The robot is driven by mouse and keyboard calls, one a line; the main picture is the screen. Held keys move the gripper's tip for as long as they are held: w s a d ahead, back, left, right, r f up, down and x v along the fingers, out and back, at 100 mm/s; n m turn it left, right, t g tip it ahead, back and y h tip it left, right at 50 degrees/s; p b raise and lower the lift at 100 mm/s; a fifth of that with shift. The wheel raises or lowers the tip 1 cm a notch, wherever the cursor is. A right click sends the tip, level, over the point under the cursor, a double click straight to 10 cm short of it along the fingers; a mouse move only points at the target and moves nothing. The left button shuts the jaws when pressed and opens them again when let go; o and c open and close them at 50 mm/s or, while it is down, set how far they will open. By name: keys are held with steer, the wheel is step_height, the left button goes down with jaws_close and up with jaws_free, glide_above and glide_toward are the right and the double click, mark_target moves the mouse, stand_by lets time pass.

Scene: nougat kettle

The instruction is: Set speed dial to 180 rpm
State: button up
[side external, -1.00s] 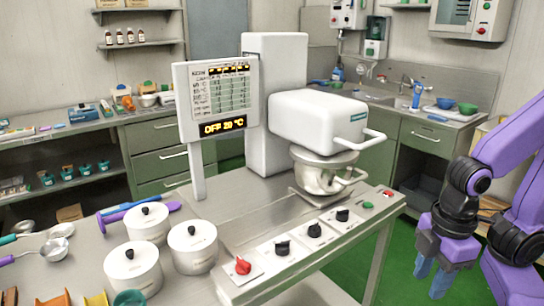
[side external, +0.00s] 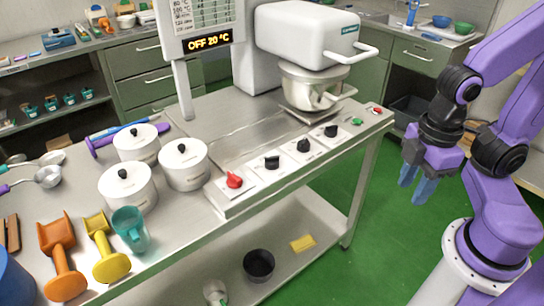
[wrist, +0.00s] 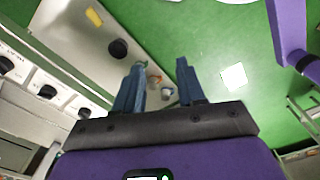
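A row of control knobs lines the front edge of the steel table: a red knob (side external: 234,181) at the left end, then black knobs, the left one (side external: 272,162), the middle one (side external: 303,145) and the right one (side external: 331,131). Their labels are too small to read, so I cannot tell which is the speed dial. The display (side external: 208,41) reads "OFF 20 °C". My gripper (side external: 416,188) hangs to the right of the table over the floor, apart from the knobs. In the wrist view its blue fingers (wrist: 160,64) are apart with nothing between them. Black knobs also show at left there (wrist: 47,91).
A green button (side external: 357,121) and a red button (side external: 375,110) sit right of the knobs. The mixer head (side external: 305,35) with its kettle (side external: 310,88) stands behind. Lidded pots (side external: 184,165) stand left. A black bowl (side external: 258,265) lies on the lower shelf.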

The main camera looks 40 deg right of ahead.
steer(key=o, duration=0.5)
steer(key=shift+w+a, duration=0.15)
step_height(320, 180, up, 3)
glide_above(270, 157)
steer(key=shift+m, duration=0.3)
step_height(270, 157, down, 17)
steer(key=shift+r, duration=0.15)
steer(key=c, duration=1)
